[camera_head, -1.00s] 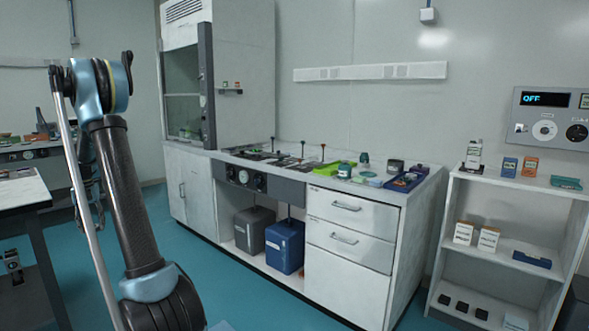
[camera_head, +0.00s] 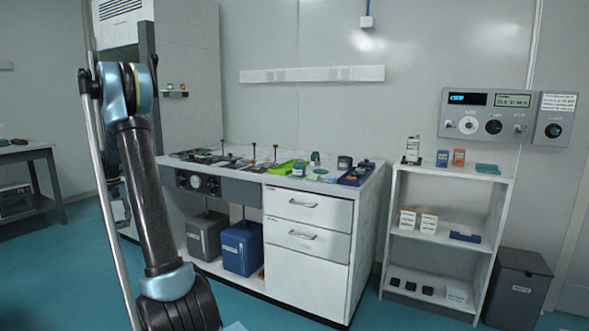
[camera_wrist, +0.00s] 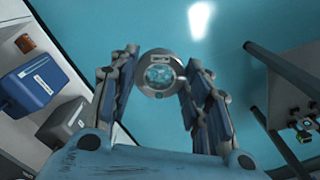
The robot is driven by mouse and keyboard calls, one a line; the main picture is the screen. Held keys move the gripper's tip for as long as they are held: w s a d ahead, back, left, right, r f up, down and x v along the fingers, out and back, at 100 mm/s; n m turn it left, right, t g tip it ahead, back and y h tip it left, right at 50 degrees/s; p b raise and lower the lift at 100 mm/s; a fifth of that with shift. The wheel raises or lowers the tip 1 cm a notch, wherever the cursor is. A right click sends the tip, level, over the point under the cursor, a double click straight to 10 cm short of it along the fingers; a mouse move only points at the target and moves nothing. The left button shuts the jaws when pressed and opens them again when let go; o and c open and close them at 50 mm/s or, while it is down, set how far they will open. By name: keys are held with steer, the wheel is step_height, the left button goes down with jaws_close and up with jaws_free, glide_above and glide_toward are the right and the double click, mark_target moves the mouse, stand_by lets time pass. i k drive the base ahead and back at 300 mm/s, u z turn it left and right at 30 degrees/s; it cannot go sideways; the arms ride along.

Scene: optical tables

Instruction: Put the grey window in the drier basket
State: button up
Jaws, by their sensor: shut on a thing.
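The grey window is a round grey metal ring with clear glass (camera_wrist: 161,75). It shows in the wrist view, held between the fingertips of my gripper (camera_wrist: 161,62). My gripper is shut on the ring's sides, above the teal floor. In the head view my arm stands at the left, and my gripper and the window are out of sight. I cannot make out a drier basket in either view.
A white bench (camera_head: 308,260) carries several small items, a green tray (camera_head: 289,168) and a blue tray (camera_head: 357,175). Grey (camera_head: 207,236) and blue (camera_head: 242,248) containers stand below. Right are a white shelf unit (camera_head: 440,250) and dark bin (camera_head: 519,287). The foreground floor is clear.

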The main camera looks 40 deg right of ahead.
mark_target(268, 164)
steer(key=z, duration=0.75)
steer(key=i, duration=1)
steer(key=u, duration=0.05)
